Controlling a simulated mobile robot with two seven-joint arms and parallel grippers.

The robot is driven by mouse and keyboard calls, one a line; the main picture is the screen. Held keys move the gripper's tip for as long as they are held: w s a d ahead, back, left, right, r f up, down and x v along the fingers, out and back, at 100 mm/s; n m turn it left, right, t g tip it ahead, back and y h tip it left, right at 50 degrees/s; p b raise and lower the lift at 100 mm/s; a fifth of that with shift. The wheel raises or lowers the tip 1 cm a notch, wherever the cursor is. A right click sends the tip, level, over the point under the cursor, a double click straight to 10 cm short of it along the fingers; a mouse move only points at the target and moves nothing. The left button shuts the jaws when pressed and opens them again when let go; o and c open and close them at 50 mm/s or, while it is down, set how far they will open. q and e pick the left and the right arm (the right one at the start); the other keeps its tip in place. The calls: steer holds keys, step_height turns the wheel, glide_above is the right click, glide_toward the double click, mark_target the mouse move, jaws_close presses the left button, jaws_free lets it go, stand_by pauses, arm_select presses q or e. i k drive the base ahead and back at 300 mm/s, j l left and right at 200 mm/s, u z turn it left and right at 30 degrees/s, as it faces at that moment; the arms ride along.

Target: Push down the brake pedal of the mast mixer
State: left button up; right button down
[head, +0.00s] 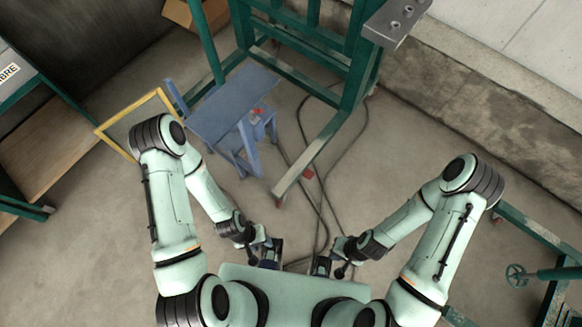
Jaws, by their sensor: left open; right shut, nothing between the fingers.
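The green-framed machine (356,70), which looks like the mast mixer, stands at the top centre. Its pale lower beam (312,150) runs down toward me and ends at a small reddish caster (279,201). A small red part (309,173) beside this beam may be the brake pedal, but it is too small to be sure. My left gripper (270,256) is open, low in the middle and close to my body. My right gripper (322,266) is shut and empty, just right of it. Both are well short of the red part and touch nothing there.
Dark cables (322,205) lie on the floor between the beam and my grippers. A blue stool (235,100) and a yellow-framed panel (130,120) stand left of the machine. A concrete ledge (480,100) runs along the right. A green frame with a handwheel (516,275) is lower right.

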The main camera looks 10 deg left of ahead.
mark_target(308, 173)
steer(key=i+l+u, duration=0.1)
steer(key=u, duration=0.35)
steer(key=i+l+u, duration=0.1)
steer(key=l+u, duration=0.2)
steer(key=u, duration=0.2)
steer(key=l+u, duration=0.2)
steer(key=u, duration=0.25)
steer(key=l+u, duration=0.45)
steer(key=l, duration=0.15)
